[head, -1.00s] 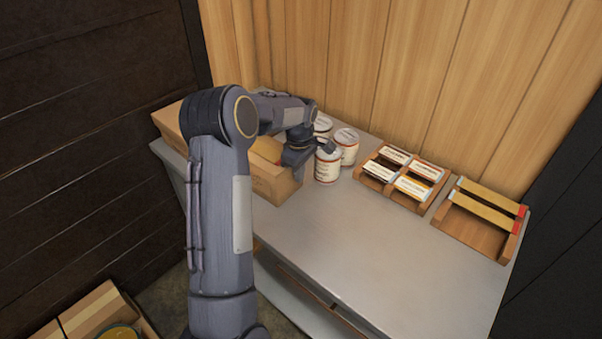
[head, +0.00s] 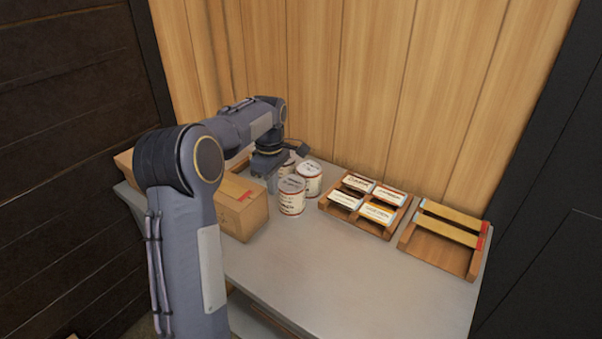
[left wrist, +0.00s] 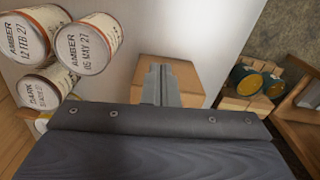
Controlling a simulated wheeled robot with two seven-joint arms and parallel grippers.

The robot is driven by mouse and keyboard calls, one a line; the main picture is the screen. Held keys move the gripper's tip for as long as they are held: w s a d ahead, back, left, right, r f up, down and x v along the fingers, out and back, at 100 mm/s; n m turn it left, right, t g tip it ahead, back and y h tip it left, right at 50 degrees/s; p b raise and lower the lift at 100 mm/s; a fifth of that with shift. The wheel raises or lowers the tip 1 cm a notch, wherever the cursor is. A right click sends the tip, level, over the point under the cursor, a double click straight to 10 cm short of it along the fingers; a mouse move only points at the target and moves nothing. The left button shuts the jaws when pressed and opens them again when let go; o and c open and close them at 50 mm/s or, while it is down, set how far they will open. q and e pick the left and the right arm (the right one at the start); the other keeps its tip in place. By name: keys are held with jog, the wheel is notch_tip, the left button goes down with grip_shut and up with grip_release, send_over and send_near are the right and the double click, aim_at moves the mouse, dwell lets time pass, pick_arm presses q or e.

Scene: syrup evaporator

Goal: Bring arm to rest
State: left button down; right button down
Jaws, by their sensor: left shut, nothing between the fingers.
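My left arm comes in from the left of the head view, bent at the elbow. My left gripper (head: 272,182) points down, between the cardboard box and the cans. In the left wrist view its fingers (left wrist: 160,84) are together and hold nothing, with the cardboard box (left wrist: 188,72) behind them. The same box (head: 240,208) shows in the head view, partly behind my arm. My right gripper is in neither view.
White cans (head: 292,196) stand close by the gripper; one (left wrist: 88,46) is labelled AMBER. A wooden rack (head: 364,207) of labelled packs and another wooden rack (head: 440,245) stand right. The grey tabletop (head: 330,280) is clear in front. A plank wall rises behind.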

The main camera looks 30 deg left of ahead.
pick_arm(q)
jog(key=s+d+r+m+t+h, duration=0.1)
jog(key=s+d+r+m+t, duration=0.1)
jog(key=s+d+r+m, duration=0.4)
jog(key=s+d+r+m+t+h, duration=0.15)
jog(key=s+d, duration=0.25)
jog(key=s, duration=0.4)
jog(key=s+d+f+m+t, duration=0.1)
jog(key=s+d+f+m, duration=0.1)
jog(key=s+d+m, duration=0.2)
jog(key=s+d+f+m+t+h, duration=0.1)
jog(key=s+d+f+m, duration=0.2)
jog(key=s, duration=0.7)
jog(key=d+m, duration=0.2)
jog(key=d, duration=0.1)
jog(key=shift+s+d, duration=0.35)
jog(key=shift+s, duration=0.05)
